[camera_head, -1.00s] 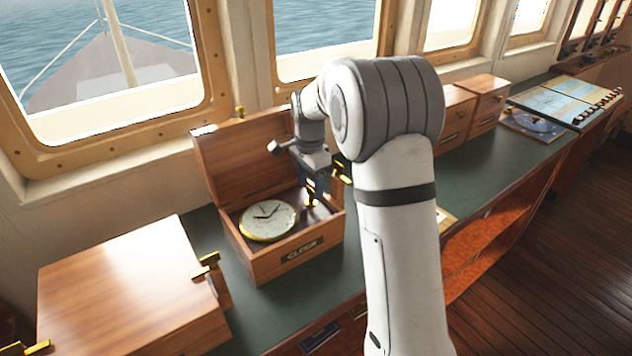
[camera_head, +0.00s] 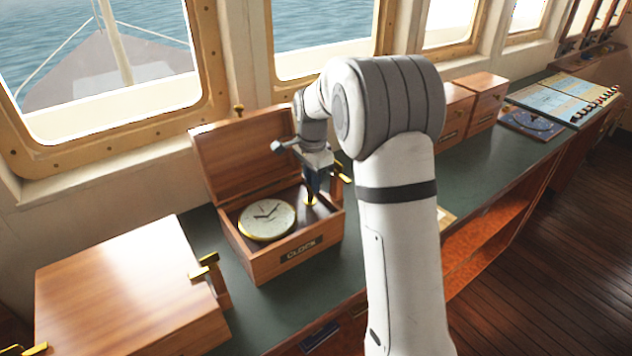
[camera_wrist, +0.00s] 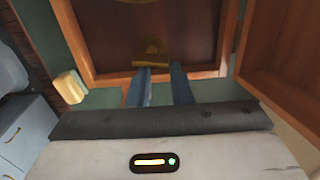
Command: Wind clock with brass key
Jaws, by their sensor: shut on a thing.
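The open wooden clock box (camera_head: 260,266), labelled CLOCK, stands on the green counter with its lid raised. The round clock (camera_head: 267,220), with a pale dial and brass rim, lies face up in it. My gripper (camera_head: 312,192) points down into the right part of the box, beside the clock. It is shut on the brass key (camera_head: 311,201), of which only a small part shows. In the wrist view the key (camera_wrist: 150,48) is a dim brass shape just beyond my fingertips (camera_wrist: 158,72), over the dark box floor. Whether its lower end touches anything is hidden.
A closed wooden box (camera_head: 125,290) with brass latches stands at the front left. More wooden boxes (camera_head: 487,98) stand to the right along the windows, with a chart (camera_head: 560,100) beyond. The raised lid (camera_head: 245,160) is close behind my gripper.

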